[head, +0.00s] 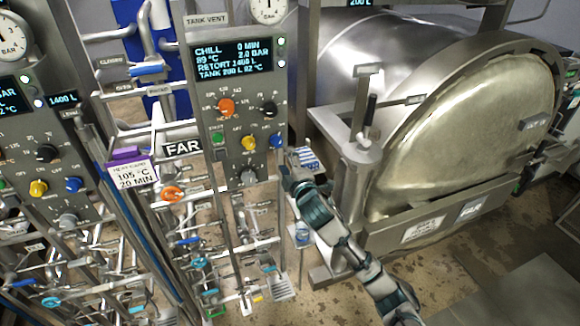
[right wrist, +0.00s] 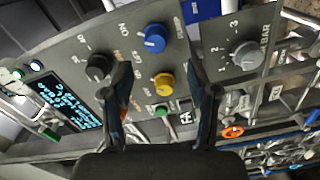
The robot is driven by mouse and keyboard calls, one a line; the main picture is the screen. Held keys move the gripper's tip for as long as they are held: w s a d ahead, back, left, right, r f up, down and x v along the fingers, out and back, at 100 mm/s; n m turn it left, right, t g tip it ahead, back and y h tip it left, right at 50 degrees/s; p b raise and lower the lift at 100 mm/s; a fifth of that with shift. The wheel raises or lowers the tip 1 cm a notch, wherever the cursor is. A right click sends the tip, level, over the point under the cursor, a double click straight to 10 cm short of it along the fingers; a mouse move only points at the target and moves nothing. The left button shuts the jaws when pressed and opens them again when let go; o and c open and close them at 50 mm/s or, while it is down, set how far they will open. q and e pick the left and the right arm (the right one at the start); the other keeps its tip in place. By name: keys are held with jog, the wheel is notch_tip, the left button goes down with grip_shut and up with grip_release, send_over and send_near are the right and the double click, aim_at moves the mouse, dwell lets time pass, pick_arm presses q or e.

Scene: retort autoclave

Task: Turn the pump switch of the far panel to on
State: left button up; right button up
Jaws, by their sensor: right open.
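The far panel (head: 238,88) is a grey upright box with a lit display, beside the FAR sign. It carries an orange knob (head: 226,106), a black knob (head: 268,108), a green button (head: 217,138), a yellow knob (head: 249,142), a blue knob (head: 276,140) and a grey knob (head: 248,177). My right gripper (head: 290,168) is just right of the panel's lower edge. In the right wrist view its fingers (right wrist: 160,78) are open and empty, with the yellow knob (right wrist: 164,83) appearing between them and the blue knob (right wrist: 154,38) beyond. An ON label shows near the blue knob. Contact is not visible.
A similar panel (head: 45,130) stands at the left. Pipes and valves with an orange handwheel (head: 172,194) crowd the space below the far panel. The large steel retort (head: 460,120) stands right of my right arm. Floor (head: 430,250) shows at lower right.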

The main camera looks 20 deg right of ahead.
jog(key=s, duration=0.2)
jog(key=shift+s+d+f, duration=0.1)
jog(key=shift+s, duration=0.2)
jog(key=s+d+f+m+g+h, duration=0.1)
jog(key=d+f+m+g, duration=0.2)
jog(key=f, duration=1.8)
jog(key=s+d+f+m+g, duration=0.1)
jog(key=d+f+m+g, duration=0.2)
jog(key=f, duration=1.9)
jog(key=s+f+m+g, duration=0.1)
jog(key=s+f+g, duration=0.1)
jog(key=s+f, duration=0.75)
jog(key=s+f+m+g, duration=0.25)
jog(key=s+f, duration=0.45)
jog(key=f, duration=0.5)
jog(key=s+a+f+m+g, duration=0.1)
jog(key=s+f, duration=0.5)
jog(key=s, duration=0.8)
jog(key=s+a+f+m+g, duration=0.1)
jog(key=s+f+g, duration=0.2)
jog(key=s, duration=1.1)
jog(key=s+a+f+m+g, duration=0.1)
jog(key=s+f+g, duration=0.1)
jog(key=s+f, duration=0.7)
jog(key=s, duration=0.5)
jog(key=shift+s+a+f, duration=0.2)
jog(key=shift+s+a, duration=0.2)
